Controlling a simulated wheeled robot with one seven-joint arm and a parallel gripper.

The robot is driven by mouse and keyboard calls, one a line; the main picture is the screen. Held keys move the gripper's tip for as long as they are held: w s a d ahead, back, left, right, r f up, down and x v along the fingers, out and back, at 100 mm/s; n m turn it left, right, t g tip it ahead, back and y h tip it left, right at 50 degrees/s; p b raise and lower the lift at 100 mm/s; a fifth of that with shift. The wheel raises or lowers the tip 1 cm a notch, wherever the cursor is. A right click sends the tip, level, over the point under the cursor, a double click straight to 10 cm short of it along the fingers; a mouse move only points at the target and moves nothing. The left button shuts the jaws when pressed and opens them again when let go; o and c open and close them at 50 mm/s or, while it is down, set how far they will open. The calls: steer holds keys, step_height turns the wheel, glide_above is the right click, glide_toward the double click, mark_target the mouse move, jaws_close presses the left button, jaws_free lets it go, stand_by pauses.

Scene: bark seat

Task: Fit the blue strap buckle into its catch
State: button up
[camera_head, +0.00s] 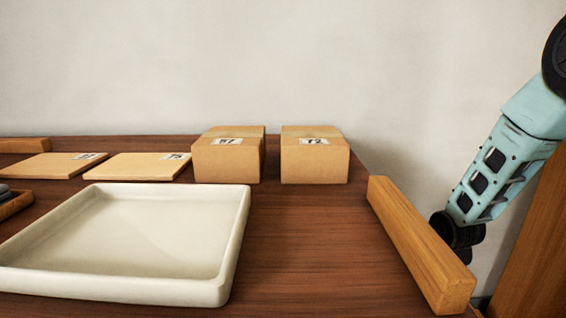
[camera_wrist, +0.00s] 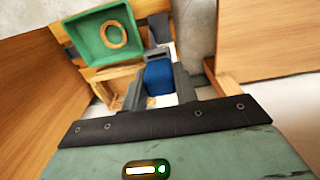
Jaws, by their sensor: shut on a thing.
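My gripper (camera_wrist: 158,90) shows in the wrist view, its dark fingers closed on the blue strap buckle (camera_wrist: 159,77). The buckle has a blue body and a grey end (camera_wrist: 157,53) that points away from me. It is held over or near a slatted wooden seat (camera_wrist: 68,38). A dark grey piece (camera_wrist: 160,28) lies just past the buckle's end; I cannot tell whether it is the catch or whether the two touch. In the head view my arm reaches down at the right, and the gripper is out of sight there.
In the wrist view, a green tray (camera_wrist: 88,48) holds a wooden ring (camera_wrist: 114,35), with a wooden crate (camera_wrist: 118,86) nearer. Wooden panels stand at both sides. In the head view, a table carries a cream tray (camera_head: 240,230), two cartons (camera_head: 228,160) (camera_head: 315,163) and a wooden beam (camera_head: 420,245).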

step_height(320, 180, up, 23)
steer(key=s+p, duration=0.2)
steer(key=p, duration=2.7)
steer(key=shift+f, duration=0.15)
